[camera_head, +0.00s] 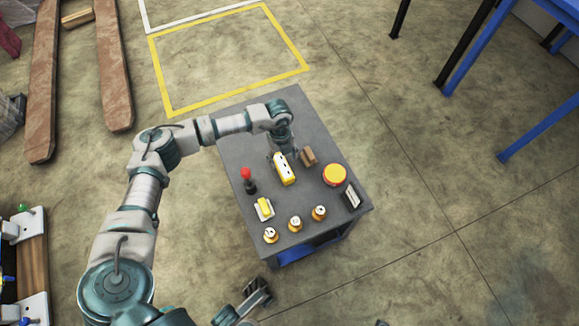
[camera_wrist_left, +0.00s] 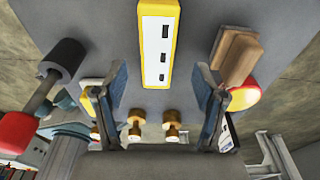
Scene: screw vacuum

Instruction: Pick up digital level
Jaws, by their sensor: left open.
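The digital level, a yellow bar with a white face and dark windows (camera_head: 286,170), lies on the grey table top. In the left wrist view, the level (camera_wrist_left: 157,50) is upper centre, its near end between the lines of my two fingers. My left gripper (camera_head: 284,155) is over the far end of the level in the head view, partly hiding it. In the left wrist view, its fingers (camera_wrist_left: 160,88) are apart with nothing held between them. My right gripper (camera_head: 257,297) is at the bottom edge, in front of the table and away from the level; its finger opening is unclear.
On the grey table (camera_head: 235,140), a brown block (camera_head: 308,156) is close right of the level. A red-and-yellow button (camera_head: 335,175), a red-knobbed item (camera_head: 248,180), a yellow-white item (camera_head: 264,209), a dark-and-white item (camera_head: 352,197) and brass pieces (camera_head: 295,223) stand around.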

